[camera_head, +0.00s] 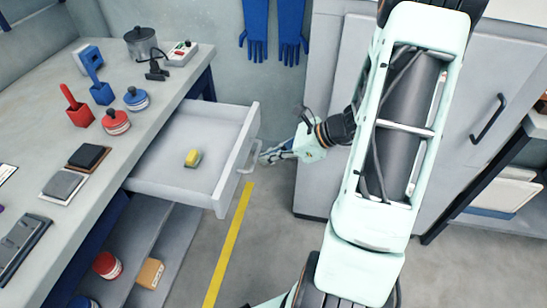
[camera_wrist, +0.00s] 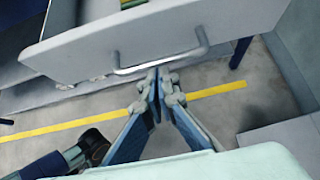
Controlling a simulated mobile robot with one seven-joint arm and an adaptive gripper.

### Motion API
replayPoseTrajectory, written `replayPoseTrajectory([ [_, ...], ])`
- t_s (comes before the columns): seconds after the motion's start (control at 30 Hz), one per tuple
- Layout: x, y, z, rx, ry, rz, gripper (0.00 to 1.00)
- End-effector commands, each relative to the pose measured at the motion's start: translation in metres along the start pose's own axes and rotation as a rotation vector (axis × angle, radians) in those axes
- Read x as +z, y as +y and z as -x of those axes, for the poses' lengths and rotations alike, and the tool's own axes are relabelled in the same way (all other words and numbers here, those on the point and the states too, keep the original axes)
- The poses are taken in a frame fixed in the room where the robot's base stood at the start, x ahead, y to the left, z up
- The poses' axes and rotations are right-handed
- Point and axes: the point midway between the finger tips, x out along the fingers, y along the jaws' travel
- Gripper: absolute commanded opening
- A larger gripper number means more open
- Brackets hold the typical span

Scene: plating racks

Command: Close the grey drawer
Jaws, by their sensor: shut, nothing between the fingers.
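My gripper (camera_head: 264,158) is shut and empty, just right of the handle in the head view. In the wrist view the drawer front (camera_wrist: 165,35) fills the top and the handle (camera_wrist: 160,60) crosses just beyond the tips of my gripper (camera_wrist: 158,75). I cannot tell whether the tips touch the handle.
The workbench (camera_head: 140,125) holds red and blue containers, a grey pot (camera_head: 141,42) and dark pads. A lower shelf (camera_head: 170,250) under the drawer holds a red tin and an orange block. A grey cabinet (camera_head: 340,60) stands right of the drawer. Floor with a yellow line (camera_head: 230,245) is open in front.

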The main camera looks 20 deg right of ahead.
Motion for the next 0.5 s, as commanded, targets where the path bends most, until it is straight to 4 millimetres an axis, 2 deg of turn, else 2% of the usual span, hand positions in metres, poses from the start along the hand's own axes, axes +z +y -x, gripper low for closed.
replayPoseTrajectory([
  [0.27,0.001,0.000,-0.001,0.001,0.000,0.000,0.00],
  [0.5,0.014,0.001,-0.018,0.003,0.000,0.004,0.00],
])
